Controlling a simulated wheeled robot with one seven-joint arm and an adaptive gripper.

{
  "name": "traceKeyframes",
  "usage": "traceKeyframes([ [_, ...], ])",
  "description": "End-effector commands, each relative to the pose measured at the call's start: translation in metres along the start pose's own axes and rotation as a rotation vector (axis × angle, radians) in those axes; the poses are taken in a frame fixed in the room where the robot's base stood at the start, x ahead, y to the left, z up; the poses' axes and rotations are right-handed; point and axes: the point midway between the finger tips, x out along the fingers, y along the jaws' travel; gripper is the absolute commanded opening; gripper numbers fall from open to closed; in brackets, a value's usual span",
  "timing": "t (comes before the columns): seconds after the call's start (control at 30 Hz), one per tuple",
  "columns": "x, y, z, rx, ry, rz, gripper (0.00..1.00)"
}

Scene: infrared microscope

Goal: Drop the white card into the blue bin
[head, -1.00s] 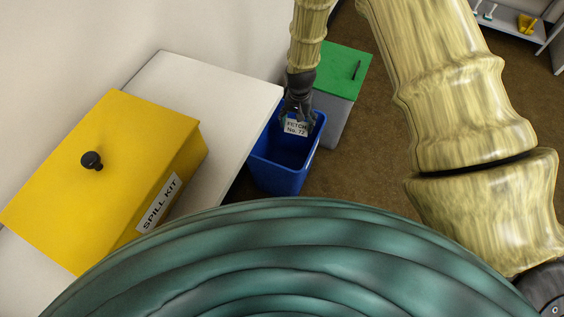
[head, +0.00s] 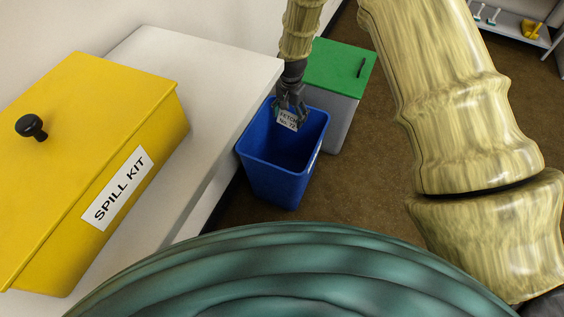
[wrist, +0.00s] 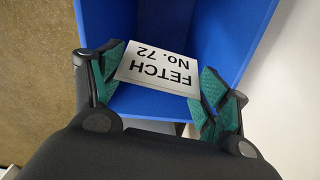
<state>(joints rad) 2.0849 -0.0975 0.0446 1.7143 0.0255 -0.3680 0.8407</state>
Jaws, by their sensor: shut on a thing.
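The white card (head: 287,119) reads "FETCH No. 72" and hangs tilted from my gripper (head: 290,98). It also shows in the wrist view (wrist: 158,68), between the green-padded fingers of my gripper (wrist: 162,85), which is shut on it. The blue bin (head: 275,184) stands open on the floor, and its blue walls fill the view behind the card in the wrist view (wrist: 215,40). In the head view the card overlaps the far part of the bin's opening. I cannot tell whether its lower edge is below the rim.
A white table (head: 205,75) with a yellow spill kit box (head: 90,130) stands left of the bin. A grey bin with a green lid (head: 335,68) stands right behind the blue one. Brown floor (head: 365,165) is clear to the right. A shelf (head: 520,30) is at the far right.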

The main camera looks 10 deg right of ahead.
Motion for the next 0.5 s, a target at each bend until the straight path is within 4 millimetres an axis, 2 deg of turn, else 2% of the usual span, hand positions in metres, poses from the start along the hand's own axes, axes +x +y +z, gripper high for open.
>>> traceKeyframes([
  [0.03,0.008,0.0,0.0,0.0,0.0,0.0,0.66],
  [0.3,0.036,0.0,0.0,0.0,0.0,0.0,0.66],
  [0.5,0.05,0.0,0.0,-0.001,0.0,0.0,0.66],
])
